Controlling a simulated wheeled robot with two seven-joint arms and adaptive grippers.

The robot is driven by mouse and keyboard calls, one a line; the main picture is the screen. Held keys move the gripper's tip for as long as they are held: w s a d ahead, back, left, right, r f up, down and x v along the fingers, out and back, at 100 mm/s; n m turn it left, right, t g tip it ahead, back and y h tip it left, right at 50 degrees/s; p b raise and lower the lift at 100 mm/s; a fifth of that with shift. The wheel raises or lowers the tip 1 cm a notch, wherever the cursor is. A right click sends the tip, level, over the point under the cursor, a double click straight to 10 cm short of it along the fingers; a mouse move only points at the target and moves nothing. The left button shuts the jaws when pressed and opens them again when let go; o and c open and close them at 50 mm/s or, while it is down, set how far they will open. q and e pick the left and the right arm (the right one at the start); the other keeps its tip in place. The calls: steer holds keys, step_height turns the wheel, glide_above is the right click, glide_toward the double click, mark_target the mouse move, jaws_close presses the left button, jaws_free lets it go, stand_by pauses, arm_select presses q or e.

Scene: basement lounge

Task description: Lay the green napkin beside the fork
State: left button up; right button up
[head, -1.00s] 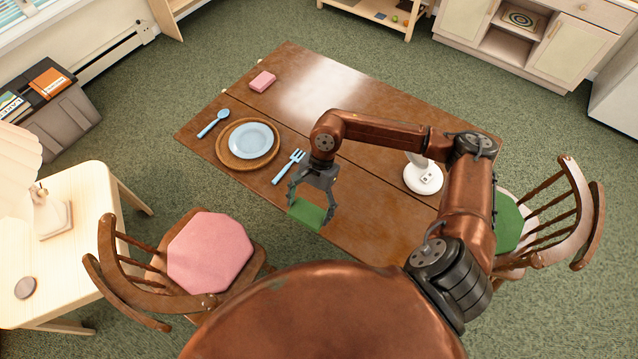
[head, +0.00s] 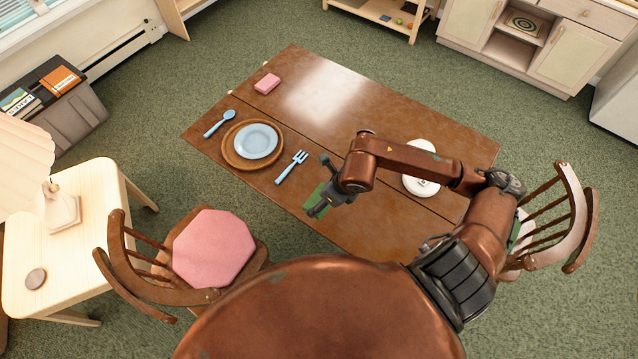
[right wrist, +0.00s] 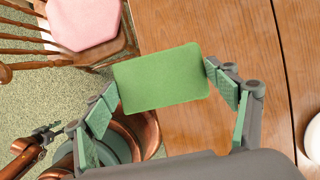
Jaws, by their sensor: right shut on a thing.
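The green napkin (head: 314,197) is a flat rectangle, partly hidden by my right gripper (head: 324,187) in the head view. In the right wrist view the napkin (right wrist: 160,78) is held between the two fingers of my right gripper (right wrist: 164,93), at the table's front edge. The light blue fork (head: 291,167) lies on the table, left of the napkin and apart from it. Whether the napkin touches the tabletop I cannot tell. A dark end of my left arm (right wrist: 45,135) shows small at the lower left of the right wrist view; its jaws are unclear.
A chair with a pink cushion (head: 213,247) stands in front. Bare tabletop lies right of the fork.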

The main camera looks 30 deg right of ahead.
steer(key=w+d+f, duration=0.4)
steer(key=w, duration=0.3)
glide_toward(317, 184)
steer(key=shift+w+a+f, duration=0.65)
steer(key=shift+w+a, duration=0.1)
steer(key=shift+w+d+f+b, duration=0.3)
steer(key=shift+w+f, duration=0.1)
steer(key=shift+f, duration=0.25)
steer(key=shift+a+f, duration=0.1)
steer(key=shift+f, duration=1.3)
steer(key=o, duration=1)
steer(key=v, duration=1.2)
steer(key=shift+p, duration=0.35)
